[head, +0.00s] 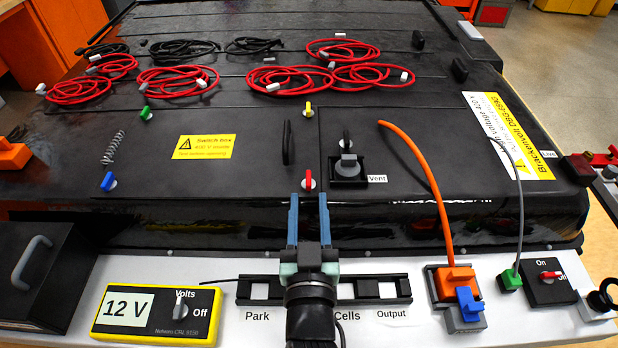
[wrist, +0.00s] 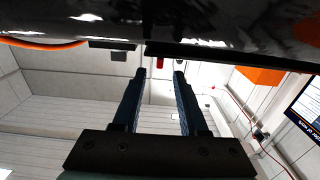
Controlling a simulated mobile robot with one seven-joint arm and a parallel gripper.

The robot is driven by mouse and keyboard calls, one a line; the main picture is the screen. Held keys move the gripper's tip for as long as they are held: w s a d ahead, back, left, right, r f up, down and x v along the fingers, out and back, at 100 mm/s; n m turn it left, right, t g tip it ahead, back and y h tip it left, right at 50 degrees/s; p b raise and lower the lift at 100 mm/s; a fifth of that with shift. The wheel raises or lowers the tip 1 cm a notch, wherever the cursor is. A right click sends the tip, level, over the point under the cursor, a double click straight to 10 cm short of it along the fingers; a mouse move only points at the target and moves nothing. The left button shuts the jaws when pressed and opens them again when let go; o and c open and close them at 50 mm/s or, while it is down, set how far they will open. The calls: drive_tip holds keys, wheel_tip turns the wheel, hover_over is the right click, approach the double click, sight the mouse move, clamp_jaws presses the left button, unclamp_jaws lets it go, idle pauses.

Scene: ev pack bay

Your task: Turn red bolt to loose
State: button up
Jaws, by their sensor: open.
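The red bolt (head: 308,180) stands at the front edge of the black battery pack lid (head: 240,185), with a red wing-shaped head on a pale round base. In the wrist view a small red piece (wrist: 160,62) shows just beyond and between the fingertips, likely the same bolt. My gripper (head: 308,200) is open and empty, its two blue fingers pointing at the bolt. In the head view the bolt appears between and just past the fingertips. Whether the fingers touch it cannot be told.
A green bolt (head: 145,113), blue bolt (head: 108,182) and yellow bolt (head: 308,110) stand on the lid. A black handle (head: 287,143) and the Vent fitting (head: 347,168) are near the red bolt. An orange cable (head: 420,170) arches at right. A yellow meter (head: 157,315) lies front left.

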sight(308, 186)
drive_tip(key=shift+w+p, duration=0.55)
drive_tip(key=shift+w, duration=1.95)
drive_tip(key=shift+c, duration=0.3)
clamp_jaws()
